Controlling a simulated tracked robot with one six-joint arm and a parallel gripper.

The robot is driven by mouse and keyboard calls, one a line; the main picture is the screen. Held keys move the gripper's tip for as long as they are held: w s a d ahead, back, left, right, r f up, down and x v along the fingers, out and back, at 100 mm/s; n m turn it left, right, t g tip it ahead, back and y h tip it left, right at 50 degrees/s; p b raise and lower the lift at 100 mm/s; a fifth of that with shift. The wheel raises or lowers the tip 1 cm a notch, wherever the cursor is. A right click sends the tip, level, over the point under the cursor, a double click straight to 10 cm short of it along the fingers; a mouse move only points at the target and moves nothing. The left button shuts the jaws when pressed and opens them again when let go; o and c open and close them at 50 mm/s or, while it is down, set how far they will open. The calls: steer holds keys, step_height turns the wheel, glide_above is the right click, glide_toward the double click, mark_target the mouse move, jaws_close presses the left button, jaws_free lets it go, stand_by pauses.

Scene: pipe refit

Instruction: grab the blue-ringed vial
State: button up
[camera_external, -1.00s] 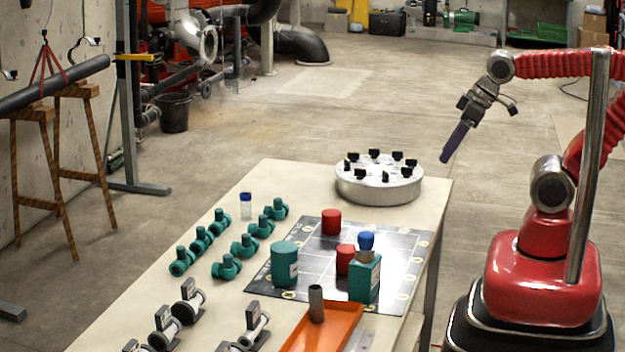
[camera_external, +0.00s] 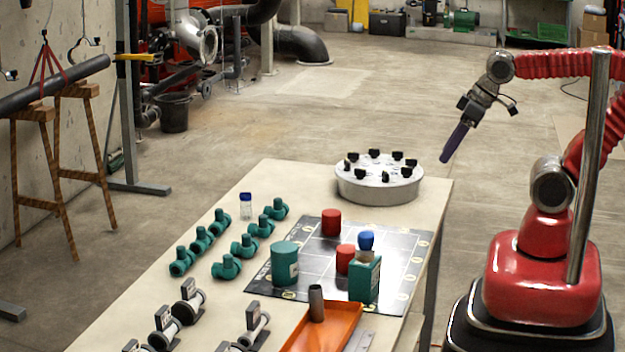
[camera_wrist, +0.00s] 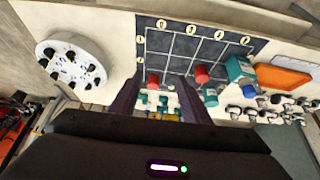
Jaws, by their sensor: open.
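A small clear vial with a blue cap (camera_external: 246,205) stands upright on the table (camera_external: 290,172), behind the green valve fittings. I cannot make out a ring on it, and I cannot pick it out in the wrist view. My gripper (camera_external: 447,158) hangs in the air to the right of the table's far end, well away from the vial. In the wrist view its two dark fingers (camera_wrist: 160,82) are apart with nothing held between them.
A round silver carousel with black knobs (camera_external: 379,188) stands at the table's far end.

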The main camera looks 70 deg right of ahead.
steer(key=shift+o, duration=0.6)
steer(key=w+d+r+t+h, duration=0.1)
steer(key=w+d+t, duration=0.35)
steer(key=w, duration=1.05)
steer(key=w+d+t+h, duration=0.1)
steer(key=w+d, duration=0.6)
steer(key=w, duration=0.8)
steer(key=w+f+n+t+y, duration=0.1)
steer(key=w+f+n+y, duration=0.15)
steer(key=w+f, duration=0.5)
steer(key=w+a+f+n+y, duration=0.2)
steer(key=w+f+y, duration=0.3)
steer(key=f, duration=0.5)
steer(key=shift+w+a+n, duration=0.3)
steer(key=shift+a+n, duration=0.05)
steer(key=shift+a, duration=0.05)
steer(key=shift+f+y, duration=0.15)
steer(key=shift+y, duration=0.1)
